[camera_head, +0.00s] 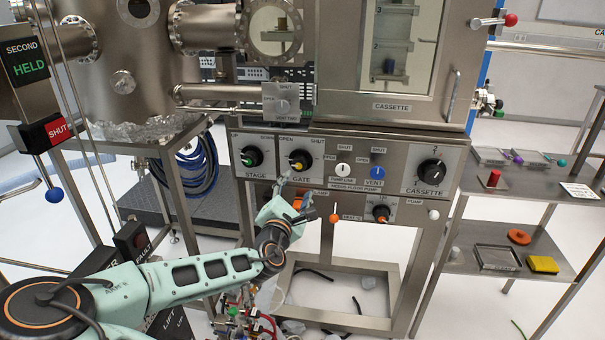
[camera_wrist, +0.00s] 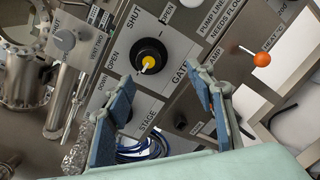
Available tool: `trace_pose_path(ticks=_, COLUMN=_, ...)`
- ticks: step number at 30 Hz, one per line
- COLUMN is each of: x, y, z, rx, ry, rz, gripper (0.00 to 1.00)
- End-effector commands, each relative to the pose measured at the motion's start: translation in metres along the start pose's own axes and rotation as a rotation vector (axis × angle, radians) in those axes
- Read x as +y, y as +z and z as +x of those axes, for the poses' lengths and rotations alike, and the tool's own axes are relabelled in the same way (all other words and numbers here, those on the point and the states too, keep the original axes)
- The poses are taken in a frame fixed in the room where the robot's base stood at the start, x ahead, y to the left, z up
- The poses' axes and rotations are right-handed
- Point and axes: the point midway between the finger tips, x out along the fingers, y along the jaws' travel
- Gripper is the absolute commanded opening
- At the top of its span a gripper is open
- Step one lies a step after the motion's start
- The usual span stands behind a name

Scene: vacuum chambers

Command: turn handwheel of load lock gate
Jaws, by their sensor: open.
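The gate handwheel (camera_head: 302,160) is a round black knob with a yellow pointer at its centre, on the grey front panel between the OPEN and SHUT labels. In the wrist view the same gate handwheel (camera_wrist: 151,56) sits above the gap between my fingers, with GATE lettered beside it. My gripper (camera_head: 290,196) is just below the gate handwheel in the head view. In the wrist view my gripper (camera_wrist: 165,92) has its two blue-padded fingers spread wide with nothing between them. It appears apart from the handwheel.
The black stage knob (camera_head: 252,157) is left of the gate. The white pump line knob (camera_head: 343,170), blue vent knob (camera_head: 377,173) and cassette knob (camera_head: 431,172) are to the right. An orange-ended lever (camera_head: 334,218) sticks out below. Shelves with small items (camera_head: 507,256) stand at right.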

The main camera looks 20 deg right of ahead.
Motion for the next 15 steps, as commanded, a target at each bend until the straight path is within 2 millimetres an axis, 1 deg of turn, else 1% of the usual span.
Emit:
trace_pose_path(ticks=1, x=0.006, y=-0.004, z=0.0, rx=-0.005, ry=0.028, rz=-0.026, gripper=0.5)
trace_pose_path(ticks=3, x=0.013, y=-0.005, z=0.0, rx=-0.01, ry=0.054, rz=-0.05, gripper=0.5)
trace_pose_path(ticks=8, x=0.018, y=-0.004, z=0.009, rx=-0.014, ry=0.068, rz=-0.06, gripper=0.5)
trace_pose_path(ticks=11, x=0.018, y=-0.004, z=0.022, rx=-0.014, ry=0.066, rz=-0.058, gripper=0.5)
trace_pose_path(ticks=15, x=0.019, y=-0.003, z=0.046, rx=-0.014, ry=0.065, rz=-0.059, gripper=0.5)
